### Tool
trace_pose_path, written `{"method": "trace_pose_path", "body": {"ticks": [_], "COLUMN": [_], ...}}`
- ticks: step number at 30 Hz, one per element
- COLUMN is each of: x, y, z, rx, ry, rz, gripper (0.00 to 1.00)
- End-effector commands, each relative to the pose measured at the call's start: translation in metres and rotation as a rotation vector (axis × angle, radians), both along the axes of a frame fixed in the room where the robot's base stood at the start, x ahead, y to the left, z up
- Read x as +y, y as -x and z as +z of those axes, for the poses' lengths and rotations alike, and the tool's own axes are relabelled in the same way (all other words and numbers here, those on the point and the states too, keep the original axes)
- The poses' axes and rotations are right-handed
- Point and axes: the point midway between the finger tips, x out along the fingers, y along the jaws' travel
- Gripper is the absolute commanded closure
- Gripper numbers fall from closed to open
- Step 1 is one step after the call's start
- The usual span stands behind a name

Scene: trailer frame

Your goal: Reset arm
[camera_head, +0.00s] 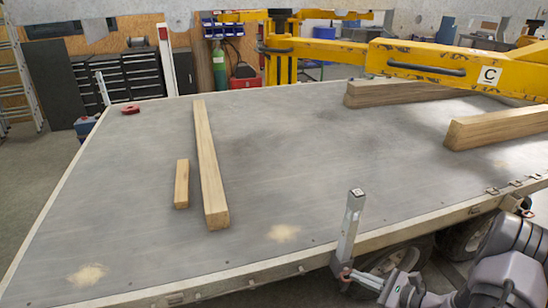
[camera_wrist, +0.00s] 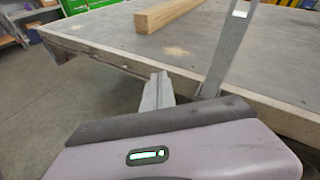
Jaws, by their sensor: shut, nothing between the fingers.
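My arm reaches in from the lower right corner of the head view. My gripper (camera_head: 368,281) is low beside the near edge of the trailer bed (camera_head: 300,160), close to the foot of an upright grey metal post (camera_head: 350,225). In the wrist view my gripper (camera_wrist: 158,92) shows as narrow grey fingers together beyond the purple-grey housing. It is shut and empty, in front of the bed's side. The post also rises just right of it in the wrist view (camera_wrist: 229,45). I cannot tell whether gripper and post touch.
A long wooden beam (camera_head: 207,160) and a short block (camera_head: 182,184) lie on the bed's left half. Two thick beams (camera_head: 400,91) (camera_head: 495,126) lie at the right under a yellow frame (camera_head: 420,60). A red object (camera_head: 130,109) sits far left. The bed's middle is clear.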

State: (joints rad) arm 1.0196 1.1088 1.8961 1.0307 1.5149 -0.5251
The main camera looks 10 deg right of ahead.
Motion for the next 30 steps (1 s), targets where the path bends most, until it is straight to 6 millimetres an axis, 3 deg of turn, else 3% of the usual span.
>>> {"method": "trace_pose_path", "body": {"ticks": [1,3,6,9,12,15,18,23,30], "x": [0.032,0.084,0.151,0.202,0.234,0.247,0.250,0.250,0.249], "y": [-0.011,-0.009,0.015,0.055,0.100,0.138,0.161,0.174,0.175], "z": [0.044,0.098,0.161,0.208,0.243,0.267,0.281,0.291,0.291], "rx": [-0.008,-0.008,-0.024,-0.066,-0.144,-0.248,-0.346,-0.424,-0.426], "ry": [0.092,0.239,0.484,0.762,1.062,1.340,1.545,1.689,1.695], "rz": [0.154,0.379,0.668,0.903,1.076,1.166,1.191,1.186,1.185], "gripper": [1.00,1.00,1.00,1.00,1.00,1.00,1.00,1.00,1.00]}}
